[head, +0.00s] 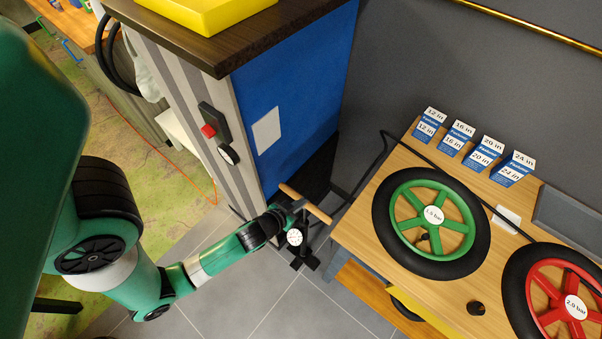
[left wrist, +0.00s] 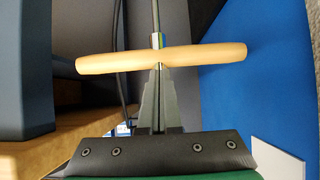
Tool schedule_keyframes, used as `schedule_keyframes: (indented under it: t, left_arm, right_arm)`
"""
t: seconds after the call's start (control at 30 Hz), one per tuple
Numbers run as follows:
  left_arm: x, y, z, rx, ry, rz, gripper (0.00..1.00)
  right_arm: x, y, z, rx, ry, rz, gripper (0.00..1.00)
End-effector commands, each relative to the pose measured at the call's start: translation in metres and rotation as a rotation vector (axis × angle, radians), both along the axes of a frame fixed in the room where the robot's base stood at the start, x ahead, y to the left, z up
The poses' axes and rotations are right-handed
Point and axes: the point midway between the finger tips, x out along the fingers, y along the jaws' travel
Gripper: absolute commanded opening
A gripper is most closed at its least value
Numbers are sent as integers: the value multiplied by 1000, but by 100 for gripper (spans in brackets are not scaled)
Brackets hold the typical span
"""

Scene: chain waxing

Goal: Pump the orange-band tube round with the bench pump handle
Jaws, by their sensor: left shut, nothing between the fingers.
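The bench pump stands on the floor with its dark foot and a round white gauge (head: 295,237). Its wooden T-bar handle (head: 322,214) is at the top. My left gripper (head: 298,205) is at the handle; its fingers are shut and empty. In the left wrist view the handle (left wrist: 215,54) lies crosswise just beyond the fingertips (left wrist: 158,70), near its middle; whether they touch it I cannot tell. The pump rod runs up behind it. I cannot make out an orange-band tube. My right gripper is out of view.
A wooden bench (head: 376,220) at the right bears a green wheel (head: 407,240), a red wheel (head: 545,300) and several size cards (head: 461,133). A blue-sided cabinet (head: 300,85) stands behind the pump. A black hose runs from the bench. Grey floor tiles (head: 270,300) lie clear in front.

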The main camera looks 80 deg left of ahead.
Motion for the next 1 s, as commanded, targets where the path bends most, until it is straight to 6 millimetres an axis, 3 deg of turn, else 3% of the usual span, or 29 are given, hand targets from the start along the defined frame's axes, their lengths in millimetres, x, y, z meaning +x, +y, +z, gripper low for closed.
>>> schedule_keyframes:
  t: [0.03,0.1,0.4,0.6,1.0]
  left_arm:
    - [-1,0,-34,-1,4,0,0]
    - [0,0,-55,0,4,0,0]
    - [-1,0,-116,0,4,0,0]
    - [-1,0,-130,-1,3,1,0]
    - [-3,-1,-135,-5,13,2,0]
  right_arm:
    - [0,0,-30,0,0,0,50]
    - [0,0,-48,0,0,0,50]
    - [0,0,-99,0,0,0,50]
    - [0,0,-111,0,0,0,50]
    - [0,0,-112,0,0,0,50]
